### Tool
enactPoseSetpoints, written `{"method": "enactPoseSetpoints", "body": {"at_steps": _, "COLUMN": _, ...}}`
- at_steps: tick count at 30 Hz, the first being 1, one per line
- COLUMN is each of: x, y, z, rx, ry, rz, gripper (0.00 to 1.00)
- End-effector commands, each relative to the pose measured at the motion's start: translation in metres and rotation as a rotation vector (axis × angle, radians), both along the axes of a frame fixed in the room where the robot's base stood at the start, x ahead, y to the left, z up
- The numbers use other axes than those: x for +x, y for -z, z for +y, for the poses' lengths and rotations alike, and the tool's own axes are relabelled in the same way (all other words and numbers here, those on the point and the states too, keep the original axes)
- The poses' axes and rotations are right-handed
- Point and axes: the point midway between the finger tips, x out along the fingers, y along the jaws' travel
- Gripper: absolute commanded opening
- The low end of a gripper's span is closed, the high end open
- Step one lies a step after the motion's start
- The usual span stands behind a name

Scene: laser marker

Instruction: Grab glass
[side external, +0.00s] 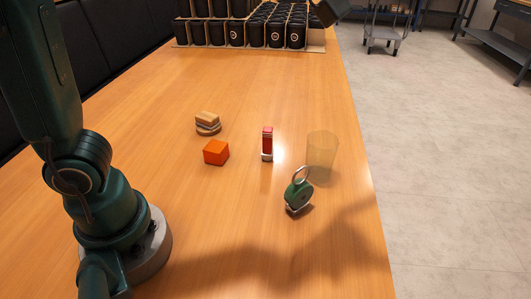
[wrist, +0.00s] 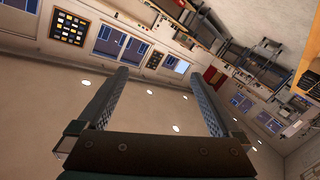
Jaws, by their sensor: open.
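The glass (side external: 321,149) is a pale yellow, see-through tumbler. It stands upright on the wooden table, right of centre in the side external view, near the table's right edge. My gripper (wrist: 160,74) shows in the wrist view with its two fingers wide apart and nothing between them. That view faces the room's wall and ceiling lights, and the glass does not show in it.
A green round object with a metal ring (side external: 299,195) sits just in front of the glass. A red-and-white upright item (side external: 267,144), an orange block (side external: 216,152) and a layered sandwich-like piece (side external: 207,124) stand to its left. Black cups fill a rack (side external: 315,47) at the back.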

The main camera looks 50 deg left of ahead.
Motion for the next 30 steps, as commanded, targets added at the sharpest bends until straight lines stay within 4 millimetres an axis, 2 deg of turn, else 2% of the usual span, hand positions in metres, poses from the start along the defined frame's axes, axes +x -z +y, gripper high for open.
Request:
{"method": "enactPoseSetpoints", "body": {"at_steps": 1, "x": 0.017, "y": 0.003, "z": 0.001, "rx": -0.025, "ry": -0.068, "rz": -0.013, "gripper": 1.00}}
{"method": "enactPoseSetpoints", "body": {"at_steps": 4, "x": 0.042, "y": 0.014, "z": 0.016, "rx": -0.059, "ry": -0.242, "rz": -0.020, "gripper": 1.00}}
{"method": "enactPoseSetpoints", "body": {"at_steps": 6, "x": 0.053, "y": 0.032, "z": 0.028, "rx": -0.059, "ry": -0.375, "rz": 0.002, "gripper": 1.00}}
{"method": "enactPoseSetpoints", "body": {"at_steps": 9, "x": 0.057, "y": 0.065, "z": 0.044, "rx": -0.029, "ry": -0.560, "rz": 0.063, "gripper": 1.00}}
{"method": "enactPoseSetpoints", "body": {"at_steps": 15, "x": 0.040, "y": 0.123, "z": 0.063, "rx": 0.082, "ry": -0.823, "rz": 0.205, "gripper": 1.00}}
{"method": "enactPoseSetpoints", "body": {"at_steps": 21, "x": 0.011, "y": 0.166, "z": 0.071, "rx": 0.205, "ry": -0.996, "rz": 0.337, "gripper": 1.00}}
{"method": "enactPoseSetpoints", "body": {"at_steps": 26, "x": -0.017, "y": 0.194, "z": 0.074, "rx": 0.319, "ry": -1.110, "rz": 0.443, "gripper": 1.00}}
{"method": "enactPoseSetpoints", "body": {"at_steps": 30, "x": -0.016, "y": 0.239, "z": 0.076, "rx": 0.323, "ry": -1.109, "rz": 0.441, "gripper": 1.00}}
